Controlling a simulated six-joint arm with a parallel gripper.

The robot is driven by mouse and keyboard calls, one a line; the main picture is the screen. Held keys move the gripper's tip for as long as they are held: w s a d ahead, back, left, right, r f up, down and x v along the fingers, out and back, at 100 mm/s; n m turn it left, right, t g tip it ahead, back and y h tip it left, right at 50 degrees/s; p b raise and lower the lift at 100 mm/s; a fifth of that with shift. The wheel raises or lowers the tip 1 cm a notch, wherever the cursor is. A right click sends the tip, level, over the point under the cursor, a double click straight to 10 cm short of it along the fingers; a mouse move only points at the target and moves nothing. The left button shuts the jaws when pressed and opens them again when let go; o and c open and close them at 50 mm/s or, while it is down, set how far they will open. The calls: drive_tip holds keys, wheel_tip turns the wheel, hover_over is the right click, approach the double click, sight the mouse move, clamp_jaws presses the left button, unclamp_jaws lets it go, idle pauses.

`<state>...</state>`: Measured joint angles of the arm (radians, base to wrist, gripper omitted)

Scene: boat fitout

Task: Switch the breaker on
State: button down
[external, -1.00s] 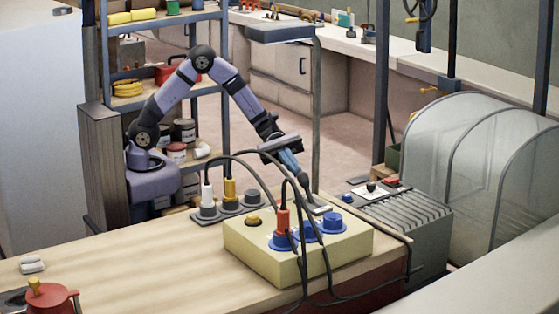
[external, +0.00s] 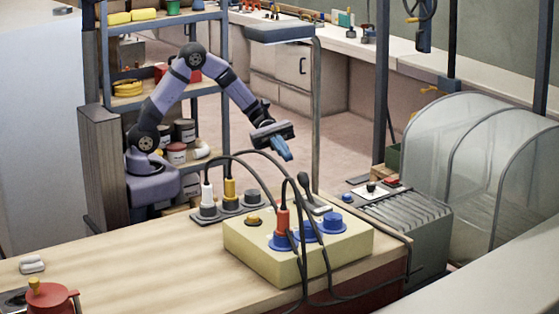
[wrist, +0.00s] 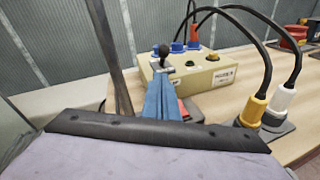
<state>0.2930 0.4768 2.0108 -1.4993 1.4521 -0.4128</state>
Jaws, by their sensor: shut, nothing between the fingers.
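The breaker's lever, with a round black knob (external: 303,179), rises from a grey plate (external: 321,205) behind the yellow box. In the external view the lever leans up and to the left. In the wrist view the knob (wrist: 163,50) shows just beyond my fingertips, in front of the box. My gripper (external: 287,158), with blue fingers, is shut and empty. It hangs above and to the left of the knob, apart from it. The fingers also show in the wrist view (wrist: 160,82), where they hide the lower part of the breaker.
The yellow box (external: 290,262) has blue sockets, an orange plug (external: 283,221) and a button. White (external: 207,193) and yellow (external: 230,188) plugs stand in a grey strip beside it. Their black cables arch near my gripper. The bench's left side is mostly clear.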

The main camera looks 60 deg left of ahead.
drive_tip(key=shift+a+f+p, duration=0.25)
drive_tip(key=shift+f+p, duration=0.1)
drive_tip(key=shift+f, duration=0.2)
drive_tip(key=shift+a+f+p, duration=0.2)
drive_tip(key=shift+f+p, duration=0.1)
drive_tip(key=shift+f, duration=0.25)
drive_tip(key=shift+d, duration=0.1)
drive_tip(key=p, duration=0.4)
approach(307, 188)
drive_tip(key=d, duration=0.1)
drive_tip(key=shift+s+d+p, duration=0.3)
drive_tip(key=shift+s+d, duration=0.1)
drive_tip(key=shift+d, duration=0.3)
